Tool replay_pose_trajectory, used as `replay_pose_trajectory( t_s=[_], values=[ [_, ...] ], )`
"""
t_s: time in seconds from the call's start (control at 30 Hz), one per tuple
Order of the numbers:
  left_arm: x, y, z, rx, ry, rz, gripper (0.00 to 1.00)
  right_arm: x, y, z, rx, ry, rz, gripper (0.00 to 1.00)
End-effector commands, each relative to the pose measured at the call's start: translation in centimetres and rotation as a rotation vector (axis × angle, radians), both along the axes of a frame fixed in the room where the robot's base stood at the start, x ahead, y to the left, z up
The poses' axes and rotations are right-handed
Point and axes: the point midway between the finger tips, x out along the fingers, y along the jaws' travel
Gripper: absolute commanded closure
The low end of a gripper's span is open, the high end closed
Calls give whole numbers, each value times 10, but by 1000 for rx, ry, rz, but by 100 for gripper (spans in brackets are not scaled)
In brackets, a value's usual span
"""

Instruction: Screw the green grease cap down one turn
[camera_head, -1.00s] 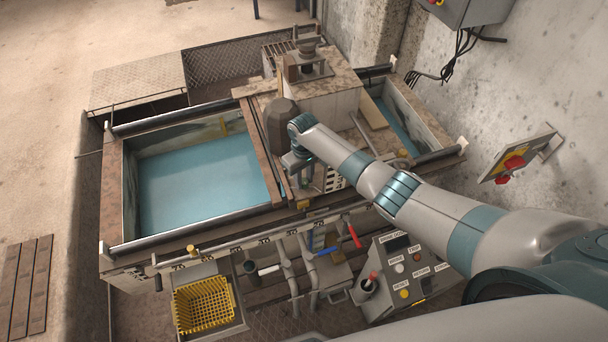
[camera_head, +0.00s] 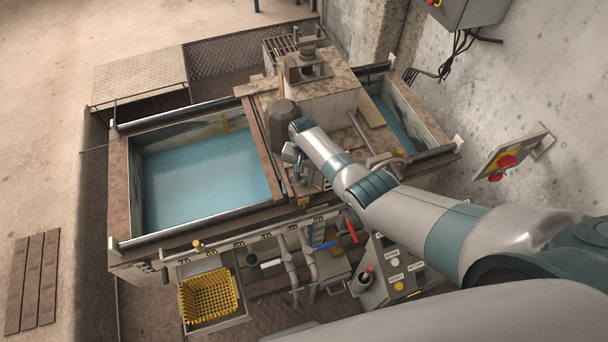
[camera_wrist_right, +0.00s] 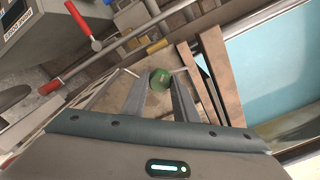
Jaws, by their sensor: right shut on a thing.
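The green grease cap (camera_wrist_right: 161,79) is a small round knob with a pale mark on its face, in the middle of the right wrist view. My right gripper (camera_wrist_right: 160,88) is shut on it, with one finger on each side. In the head view the right gripper (camera_head: 294,163) is at the machine's middle deck, beside a dark rounded housing. The cap is small and partly hidden there, and its thread cannot be made out. My left gripper is not in view.
A tank of blue water (camera_head: 205,175) lies left of the gripper. A control box (camera_head: 392,280) with buttons, a red-handled lever (camera_head: 352,231) and a yellow basket (camera_head: 210,297) are at the front. A concrete wall with a red switch (camera_head: 507,162) is at right.

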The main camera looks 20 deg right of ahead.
Motion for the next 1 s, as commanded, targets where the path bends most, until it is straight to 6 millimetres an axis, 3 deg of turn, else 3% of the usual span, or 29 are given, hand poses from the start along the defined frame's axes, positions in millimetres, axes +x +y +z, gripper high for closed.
replay_pose_trajectory(
  t_s=[1.0],
  values=[
    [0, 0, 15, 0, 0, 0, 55, 3, 0, 2, 1, -5, -966, 96]
  ],
)
